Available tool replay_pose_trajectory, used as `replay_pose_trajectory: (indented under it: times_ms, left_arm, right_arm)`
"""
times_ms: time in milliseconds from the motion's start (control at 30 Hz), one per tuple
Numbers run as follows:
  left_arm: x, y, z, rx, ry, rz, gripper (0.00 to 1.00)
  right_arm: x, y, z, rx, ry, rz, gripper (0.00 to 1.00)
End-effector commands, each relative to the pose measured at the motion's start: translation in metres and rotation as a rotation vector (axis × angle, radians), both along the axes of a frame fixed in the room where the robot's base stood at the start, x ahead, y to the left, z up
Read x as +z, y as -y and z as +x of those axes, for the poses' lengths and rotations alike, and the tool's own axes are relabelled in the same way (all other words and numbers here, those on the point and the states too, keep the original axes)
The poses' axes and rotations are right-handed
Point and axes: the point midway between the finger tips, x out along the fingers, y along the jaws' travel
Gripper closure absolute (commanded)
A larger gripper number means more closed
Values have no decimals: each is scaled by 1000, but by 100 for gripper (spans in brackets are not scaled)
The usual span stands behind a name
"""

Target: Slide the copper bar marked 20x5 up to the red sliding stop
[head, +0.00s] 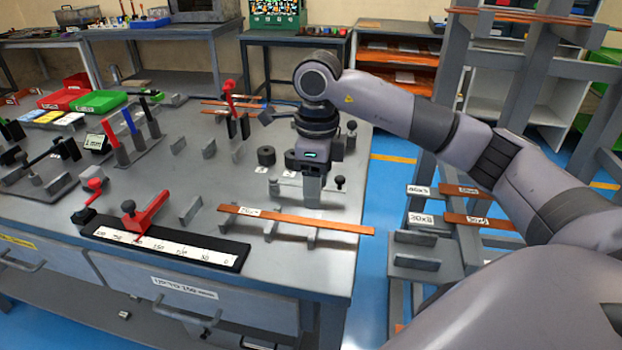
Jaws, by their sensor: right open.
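The copper bar (320,223) with a white label that seems to read 20x5 lies on low grey supports near the front right of the bench. Its right end reaches the bench's right edge. The red sliding stop (148,213) stands to its left on a black rail with a white scale (190,252). A gap separates the bar's left end from the stop. My right gripper (312,194) points down, just behind the middle of the bar in the picture. It is open, with nothing visible in it; its fingers are hard to tell apart. My left gripper is out of view.
A grey post with a black knob (340,183) stands close right of my right gripper. Black cylinders (266,156) and upright grey plates (190,210) stand left of it. A rack with labelled copper bars (466,220) is at the right, across a floor gap.

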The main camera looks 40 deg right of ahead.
Motion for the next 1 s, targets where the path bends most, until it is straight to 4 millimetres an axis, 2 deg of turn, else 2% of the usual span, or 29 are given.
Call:
replay_pose_trajectory:
  times_ms: [133, 500, 667, 900, 967, 1000]
  left_arm:
    - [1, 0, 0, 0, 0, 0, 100]
    - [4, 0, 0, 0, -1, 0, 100]
    - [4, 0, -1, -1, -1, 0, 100]
    - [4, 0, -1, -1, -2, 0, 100]
    - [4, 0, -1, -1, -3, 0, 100]
    - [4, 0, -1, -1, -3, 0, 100]
  right_arm:
    - [-10, 5, 0, -7, -3, -20, 49]
    - [-60, 4, 0, -5, -3, -15, 49]
    - [-68, 4, 0, -5, 0, -14, 49]
    - [-69, 3, 0, -4, 0, -14, 49]
    - [-69, 3, 0, -4, 0, -14, 65]
    - [-69, 3, 0, -4, 1, -14, 78]
